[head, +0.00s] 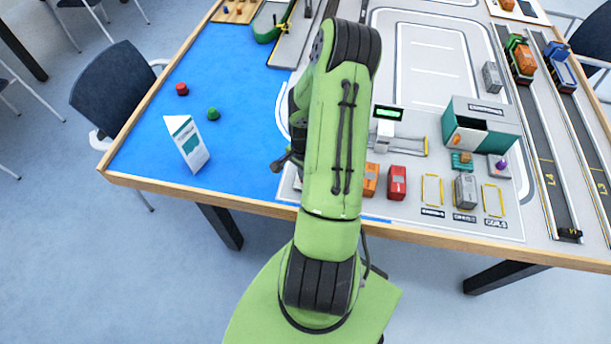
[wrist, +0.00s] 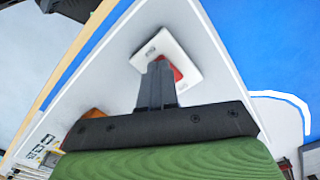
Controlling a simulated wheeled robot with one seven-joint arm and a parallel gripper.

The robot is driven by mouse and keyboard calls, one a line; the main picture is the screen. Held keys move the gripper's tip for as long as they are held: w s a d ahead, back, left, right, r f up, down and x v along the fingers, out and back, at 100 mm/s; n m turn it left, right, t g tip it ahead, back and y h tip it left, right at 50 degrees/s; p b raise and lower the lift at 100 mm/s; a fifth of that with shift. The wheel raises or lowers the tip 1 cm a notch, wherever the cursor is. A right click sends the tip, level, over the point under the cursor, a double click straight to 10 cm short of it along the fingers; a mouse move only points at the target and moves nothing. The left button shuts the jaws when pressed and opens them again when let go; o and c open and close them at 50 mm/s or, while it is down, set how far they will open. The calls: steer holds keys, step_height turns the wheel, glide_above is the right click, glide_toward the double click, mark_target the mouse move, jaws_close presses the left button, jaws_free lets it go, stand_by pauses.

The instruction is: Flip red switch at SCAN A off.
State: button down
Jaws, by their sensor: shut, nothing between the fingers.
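In the wrist view a red switch (wrist: 177,72) sits on a small white square plate (wrist: 165,45) with a dark printed label too small to read. My gripper (wrist: 158,70) is shut and empty. Its fingertips lie over the plate, just left of the red switch and partly covering it. I cannot tell whether they touch it or which way the switch is tilted. In the head view my green arm hides the switch and the fingertips.
An orange container (head: 370,179) and a red container (head: 397,182) stand right of my arm. A scanner with a green display (head: 388,113) and a teal-and-white bay (head: 480,125) stand farther right. A white folded sign (head: 187,145) stands on the blue area (head: 235,165) to the left, which has much free room.

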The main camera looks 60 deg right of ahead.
steer(key=shift+f, duration=0.25)
step_height(320, 180, up, 7)
steer(key=p, duration=0.5)
steer(key=shift+r, duration=0.15)
stand_by(0.4)
